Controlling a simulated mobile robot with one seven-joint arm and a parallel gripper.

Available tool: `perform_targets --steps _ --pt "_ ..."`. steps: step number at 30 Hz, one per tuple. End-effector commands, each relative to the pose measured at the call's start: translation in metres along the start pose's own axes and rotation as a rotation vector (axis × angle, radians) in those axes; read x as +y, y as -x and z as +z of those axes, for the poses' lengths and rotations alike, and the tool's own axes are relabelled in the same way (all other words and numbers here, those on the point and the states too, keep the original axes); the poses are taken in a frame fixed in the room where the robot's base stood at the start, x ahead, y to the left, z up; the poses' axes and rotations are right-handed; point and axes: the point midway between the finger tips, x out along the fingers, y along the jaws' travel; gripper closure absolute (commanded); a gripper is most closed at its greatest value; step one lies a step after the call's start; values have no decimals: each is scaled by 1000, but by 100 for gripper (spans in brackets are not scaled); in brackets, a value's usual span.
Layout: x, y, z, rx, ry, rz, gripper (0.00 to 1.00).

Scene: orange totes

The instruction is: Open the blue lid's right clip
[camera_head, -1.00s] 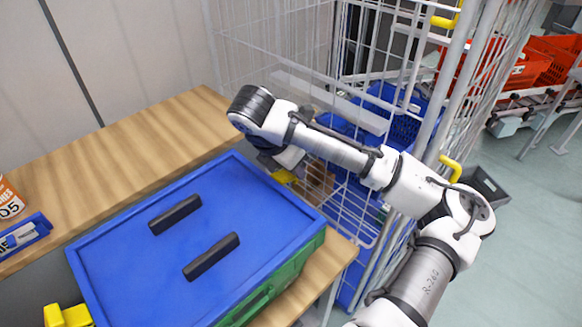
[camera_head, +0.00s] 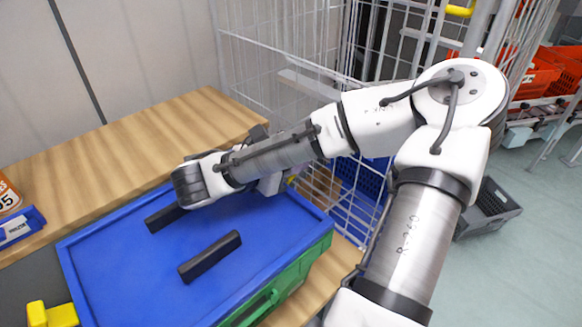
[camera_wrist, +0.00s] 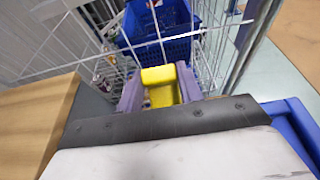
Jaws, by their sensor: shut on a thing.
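The blue lid (camera_head: 130,255) with two black handles lies on a green tote (camera_head: 290,285) on the wooden table. The right clip, yellow, sits at the lid's right end; only a small bit of it (camera_head: 292,180) shows in the head view, behind my wrist. In the wrist view the yellow clip (camera_wrist: 159,86) stands between my gripper's two grey-purple fingers (camera_wrist: 158,90). My gripper is shut on it. In the head view my gripper (camera_head: 272,183) is low at the lid's right end, its fingertips mostly hidden. My wrist reaches over the lid's far handle.
A yellow left clip (camera_head: 52,315) shows at the lid's near left. A wire cage (camera_head: 290,60) with blue crates (camera_wrist: 160,30) stands just beyond the table's right end. An orange-labelled can (camera_head: 8,196) and a blue holder (camera_head: 20,228) stand at the left. The table behind the lid is clear.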

Motion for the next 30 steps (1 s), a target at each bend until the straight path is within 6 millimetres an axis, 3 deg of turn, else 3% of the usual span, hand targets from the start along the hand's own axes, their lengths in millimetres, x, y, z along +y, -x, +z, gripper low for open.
perform_targets --steps 22,23,27,30 --pt "0 4 0 -77 0 0 86" --pt "0 4 0 -77 1 0 60" --pt "0 4 0 -77 1 0 42" --pt "0 4 0 -77 1 0 42"
